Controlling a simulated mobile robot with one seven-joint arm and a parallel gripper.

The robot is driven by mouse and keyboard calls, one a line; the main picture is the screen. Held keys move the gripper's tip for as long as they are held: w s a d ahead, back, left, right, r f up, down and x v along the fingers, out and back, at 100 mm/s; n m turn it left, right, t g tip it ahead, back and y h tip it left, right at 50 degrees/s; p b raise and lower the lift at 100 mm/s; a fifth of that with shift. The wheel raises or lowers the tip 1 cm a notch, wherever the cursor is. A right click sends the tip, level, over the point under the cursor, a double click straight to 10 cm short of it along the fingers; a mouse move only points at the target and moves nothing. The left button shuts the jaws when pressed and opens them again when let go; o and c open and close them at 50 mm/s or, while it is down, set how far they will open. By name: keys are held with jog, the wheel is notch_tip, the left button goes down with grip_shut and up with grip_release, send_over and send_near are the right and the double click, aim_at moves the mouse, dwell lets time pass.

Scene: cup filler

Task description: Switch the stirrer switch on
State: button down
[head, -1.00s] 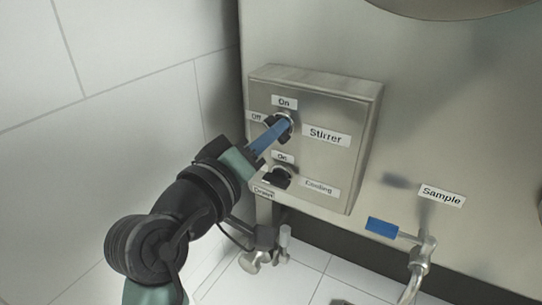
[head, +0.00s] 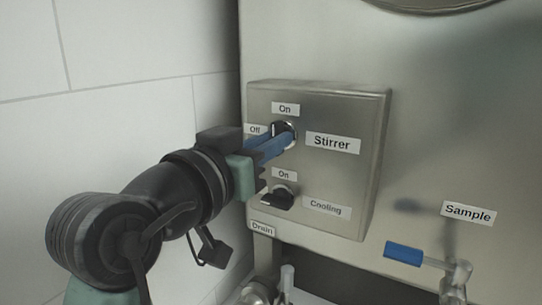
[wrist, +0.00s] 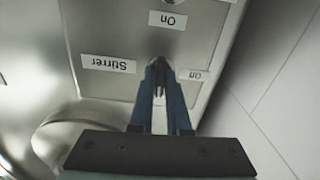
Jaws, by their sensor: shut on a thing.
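The stirrer switch (head: 290,129) is a dark knob in a silver ring on the steel control box. Its "Off" label (head: 255,129) is to the left, its "On" label (head: 285,109) above, and its "Stirrer" label (head: 333,143) to the right. My gripper (head: 283,139) reaches in from the left, its blue fingers shut on the knob. In the wrist view, which is upside down, the fingertips (wrist: 159,84) close around the dark knob (wrist: 159,66). The fingers hide much of the knob, so I cannot tell its exact angle.
The cooling switch (head: 279,196) sits just below my gripper on the same control box (head: 358,190). A blue-handled sample valve (head: 403,253) sticks out at lower right. A tiled wall (head: 120,90) stands close on the left.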

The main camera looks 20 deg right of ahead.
jog(key=shift+m, duration=0.4)
jog(key=c, duration=0.9)
grip_release()
jog(key=b+v, duration=0.3)
jog(key=v, duration=1)
jog(key=shift+b, duration=0.3)
